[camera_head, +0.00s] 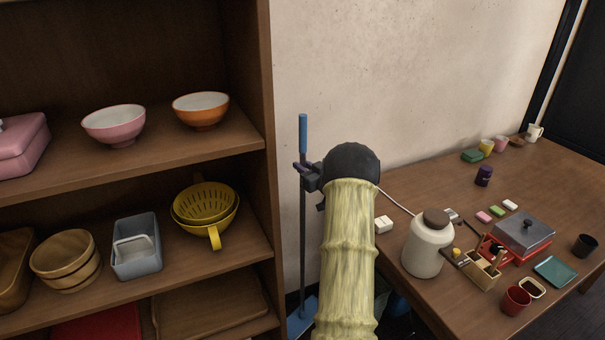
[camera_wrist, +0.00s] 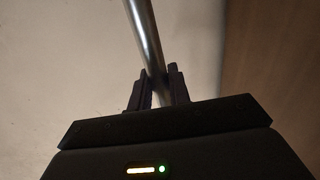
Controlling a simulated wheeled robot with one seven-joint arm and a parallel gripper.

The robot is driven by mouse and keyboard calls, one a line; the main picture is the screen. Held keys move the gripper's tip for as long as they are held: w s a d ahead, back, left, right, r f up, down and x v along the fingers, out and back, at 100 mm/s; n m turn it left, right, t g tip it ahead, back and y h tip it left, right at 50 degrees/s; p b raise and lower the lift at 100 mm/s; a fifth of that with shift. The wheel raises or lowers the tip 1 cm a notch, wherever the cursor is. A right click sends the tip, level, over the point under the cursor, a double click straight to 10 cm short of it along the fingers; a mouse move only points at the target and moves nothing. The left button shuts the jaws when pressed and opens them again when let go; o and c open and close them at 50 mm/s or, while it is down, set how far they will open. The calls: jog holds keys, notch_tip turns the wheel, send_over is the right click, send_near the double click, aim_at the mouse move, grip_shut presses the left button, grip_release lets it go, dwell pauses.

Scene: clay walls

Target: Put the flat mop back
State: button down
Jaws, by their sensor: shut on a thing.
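The flat mop has a blue grip (camera_head: 303,133) at the top of a thin pole, and it stands nearly upright against the pale wall, just right of the shelf. A blue mop head (camera_head: 301,317) shows low down, partly cut off by the frame edge and my arm. My gripper (camera_head: 303,176) is shut on the pole a little below the blue grip. In the wrist view, the metal pole (camera_wrist: 143,35) runs between the two dark fingers of my gripper (camera_wrist: 158,90). The lower pole is beside my arm, and the floor contact is hidden.
A wooden shelf (camera_head: 268,150) with bowls, a yellow colander (camera_head: 205,207) and tubs stands close on the left. A wooden table (camera_head: 420,190) with a white jar (camera_head: 427,248), a grill and small dishes is on the right. A narrow gap lies between them.

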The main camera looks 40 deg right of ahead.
jog(key=shift+w+f, duration=0.25)
jog(key=shift+f, duration=0.9)
jog(key=c, duration=1.3)
grip_release()
jog(key=shift+f, duration=0.1)
jog(key=shift+s, duration=0.1)
jog(key=s, duration=1.2)
